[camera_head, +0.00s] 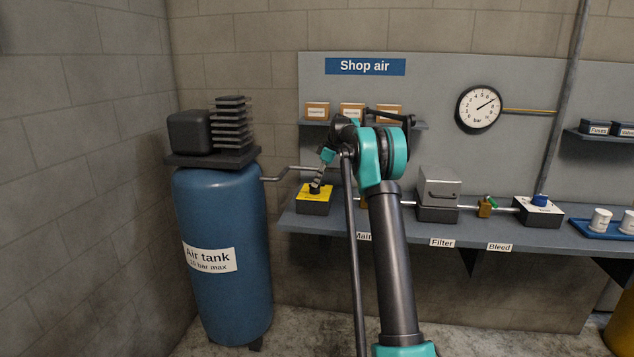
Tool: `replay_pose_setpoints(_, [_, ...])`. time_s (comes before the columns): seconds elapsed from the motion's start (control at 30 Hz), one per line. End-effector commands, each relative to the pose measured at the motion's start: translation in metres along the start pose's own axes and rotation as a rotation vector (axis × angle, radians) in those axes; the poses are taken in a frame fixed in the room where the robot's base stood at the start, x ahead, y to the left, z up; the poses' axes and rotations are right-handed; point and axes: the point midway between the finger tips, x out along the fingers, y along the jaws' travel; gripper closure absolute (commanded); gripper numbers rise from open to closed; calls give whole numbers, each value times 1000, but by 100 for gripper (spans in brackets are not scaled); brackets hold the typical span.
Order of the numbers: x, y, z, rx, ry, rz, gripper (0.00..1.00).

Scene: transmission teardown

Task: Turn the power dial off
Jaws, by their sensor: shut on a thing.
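The power dial (314,189) appears to be the small dark knob on top of a yellow-topped dark box (315,205) at the left end of the grey shelf. My gripper (317,182) points down onto it from above and is shut on it. The fingers cover most of the knob, so its pointer and the small print beside it cannot be read. My arm reaches in from the bottom middle of the view and bends down to the left to the box.
A blue air tank (225,295) stands left of the shelf (470,224). A gauge (479,107) hangs above. My arm hides part of the shelf.

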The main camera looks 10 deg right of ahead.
Motion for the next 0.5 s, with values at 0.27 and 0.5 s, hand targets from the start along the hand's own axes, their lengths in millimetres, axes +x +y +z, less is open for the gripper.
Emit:
replay_pose_setpoints(0.27, [0, 1, 0, -65, -1, -27, 100])
replay_pose_setpoints(0.5, [0, 1, 0, -76, -1, -31, 100])
